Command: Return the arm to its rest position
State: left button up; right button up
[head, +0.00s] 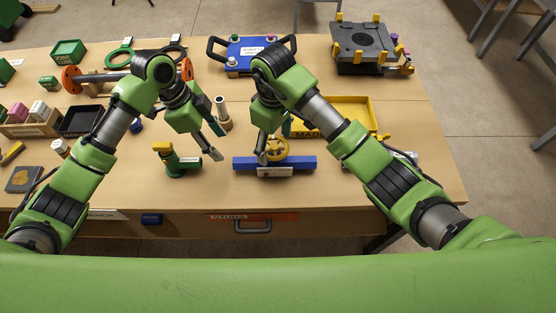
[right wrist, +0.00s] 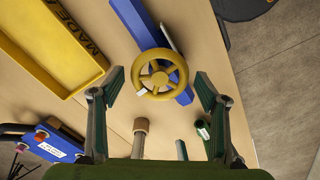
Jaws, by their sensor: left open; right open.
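Both my green arms reach over the wooden table in the head view. My right gripper (head: 274,144) is open above the yellow handwheel (head: 280,150) on a blue stand (head: 303,163). In the right wrist view its two fingers are spread wide (right wrist: 157,92), with the yellow handwheel (right wrist: 172,91) seen between and beyond them. The gap to the wheel is hard to judge. My left gripper (head: 217,143) is open and looks empty, to the right of and above a green pipe piece with a yellow cap (head: 164,148).
A yellow tray (head: 350,103) lies behind my right arm; it also shows in the right wrist view (right wrist: 57,82). A blue plate with black handles (head: 247,58) and a dark grey fixture (head: 360,42) stand at the back. Bins and small parts crowd the left. The right front tabletop is mostly clear.

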pick_arm(q)
jog(key=shift+a+r, duration=0.1)
jog(key=shift+r, duration=0.15)
pick_arm(e)
jog(key=shift+r, duration=0.1)
dwell(0.3)
